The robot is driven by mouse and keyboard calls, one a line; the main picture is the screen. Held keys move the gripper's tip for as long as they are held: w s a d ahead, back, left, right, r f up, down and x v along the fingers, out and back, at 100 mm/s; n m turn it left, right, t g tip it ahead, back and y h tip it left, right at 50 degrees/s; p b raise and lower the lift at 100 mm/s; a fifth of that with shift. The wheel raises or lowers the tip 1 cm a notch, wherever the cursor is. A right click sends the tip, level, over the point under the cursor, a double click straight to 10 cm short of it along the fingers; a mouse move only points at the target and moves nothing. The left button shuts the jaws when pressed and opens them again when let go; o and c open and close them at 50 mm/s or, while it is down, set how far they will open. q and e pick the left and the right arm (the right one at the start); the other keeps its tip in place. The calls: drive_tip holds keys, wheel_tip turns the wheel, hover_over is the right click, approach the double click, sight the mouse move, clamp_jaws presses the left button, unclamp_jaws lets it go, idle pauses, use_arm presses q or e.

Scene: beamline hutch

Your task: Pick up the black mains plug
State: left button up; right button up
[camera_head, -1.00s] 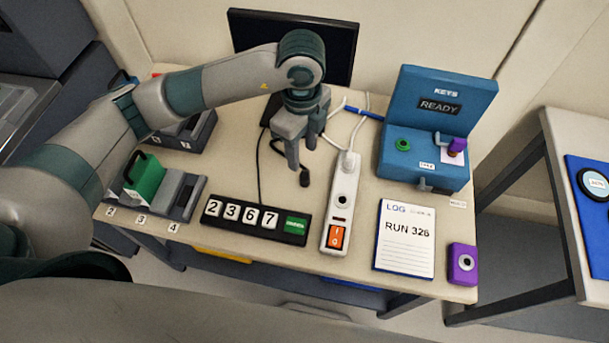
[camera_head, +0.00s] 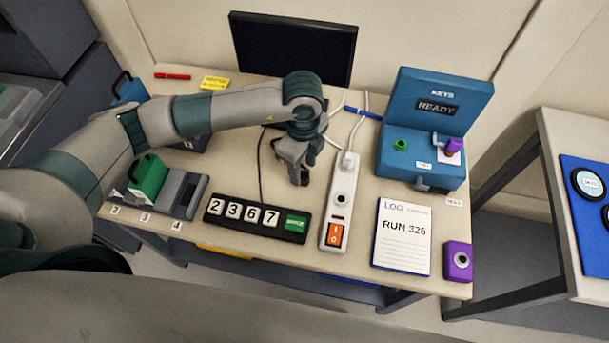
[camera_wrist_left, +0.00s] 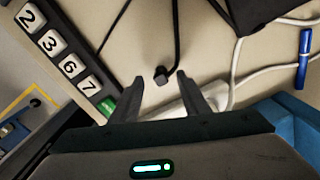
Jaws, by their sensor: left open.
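The small black mains plug (camera_wrist_left: 161,75) lies on the table at the end of a black cable, in the left wrist view. There it appears between the tips of my left gripper (camera_head: 299,182), with gaps to both fingers. The gripper is open, points down and holds nothing. In the head view it is low over the table, just left of the white power strip (camera_head: 340,195), and it largely hides the plug. How high the fingertips are above the table I cannot tell. My right gripper is not in view.
The code block with number tiles (camera_head: 257,217) is left of the power strip. A notebook marked RUN 326 (camera_head: 403,238), a purple box (camera_head: 458,261) and the blue key box (camera_head: 422,155) are to the right. A monitor (camera_head: 293,48) stands behind. White cables run near the strip's back end.

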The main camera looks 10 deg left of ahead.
sight(304, 173)
use_arm(q)
drive_tip(key=shift+d+f+p, duration=0.1)
drive_tip(key=shift+f+p, duration=0.45)
drive_tip(key=shift+f, duration=1.35)
drive_tip(key=shift+c, duration=0.3)
clamp_jaws()
